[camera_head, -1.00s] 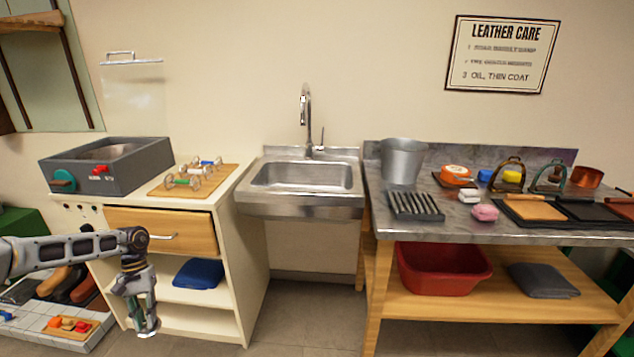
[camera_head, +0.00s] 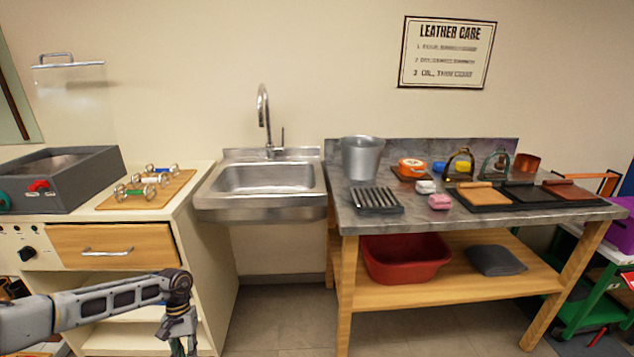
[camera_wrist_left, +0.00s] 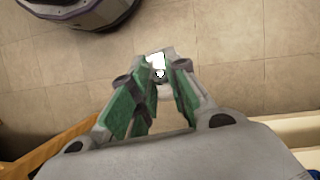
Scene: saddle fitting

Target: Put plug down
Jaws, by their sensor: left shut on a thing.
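My left gripper (camera_wrist_left: 160,82) points down at the floor in the left wrist view. Its green-padded fingers are shut on a small white and grey piece, which I take to be the plug (camera_wrist_left: 158,65). In the head view my left gripper (camera_head: 182,346) hangs in front of the pale cabinet at the bottom edge, its tips cut off, so the plug is out of that picture. The steel sink (camera_head: 265,178) stands beyond it to the right, its basin empty as far as I see. My right gripper is not in view.
The pale cabinet (camera_head: 205,260) carries a grey basin unit (camera_head: 85,185) and a wooden board with bits (camera_head: 125,200). Right of the sink, a stone-topped table (camera_head: 400,222) holds a metal bucket (camera_head: 362,157), a black rack (camera_head: 377,200), a pink block (camera_head: 439,202) and stirrups.

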